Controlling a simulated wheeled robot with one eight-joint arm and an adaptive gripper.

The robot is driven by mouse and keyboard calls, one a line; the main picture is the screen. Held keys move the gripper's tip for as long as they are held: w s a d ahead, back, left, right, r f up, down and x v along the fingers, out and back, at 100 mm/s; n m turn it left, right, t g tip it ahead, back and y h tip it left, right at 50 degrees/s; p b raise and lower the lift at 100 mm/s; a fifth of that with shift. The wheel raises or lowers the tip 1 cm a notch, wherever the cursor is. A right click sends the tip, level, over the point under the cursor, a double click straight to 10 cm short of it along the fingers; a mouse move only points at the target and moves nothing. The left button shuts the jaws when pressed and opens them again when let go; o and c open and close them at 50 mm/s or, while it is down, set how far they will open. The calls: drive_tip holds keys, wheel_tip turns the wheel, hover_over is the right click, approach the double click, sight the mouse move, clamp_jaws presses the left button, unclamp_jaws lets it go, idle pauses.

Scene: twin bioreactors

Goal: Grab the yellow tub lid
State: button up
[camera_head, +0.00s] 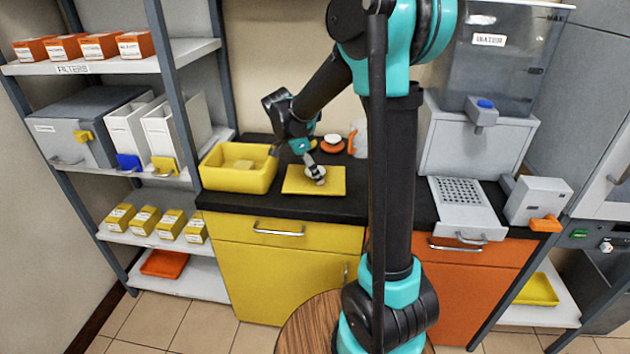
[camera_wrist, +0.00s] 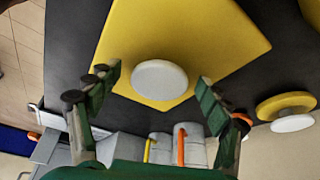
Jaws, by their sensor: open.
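The yellow tub lid (camera_head: 330,186) is a flat square plate that lies on the dark counter, to the right of the open yellow tub (camera_head: 235,181). In the wrist view the lid (camera_wrist: 215,35) has a round white knob (camera_wrist: 160,79) on top. My gripper (camera_head: 313,172) is low over the lid at its knob. In the wrist view my gripper (camera_wrist: 157,80) is open, with one finger on each side of the knob and gaps between. The exact height of the fingertips against the knob is hard to tell.
A round orange piece with a white top (camera_head: 333,142) and a pale container with an orange handle (camera_head: 358,142) are at the back. A shelf rack (camera_head: 180,53) stands left; a water dispenser (camera_head: 480,140) stands right.

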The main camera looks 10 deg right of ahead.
drive_tip(key=c, duration=1.3)
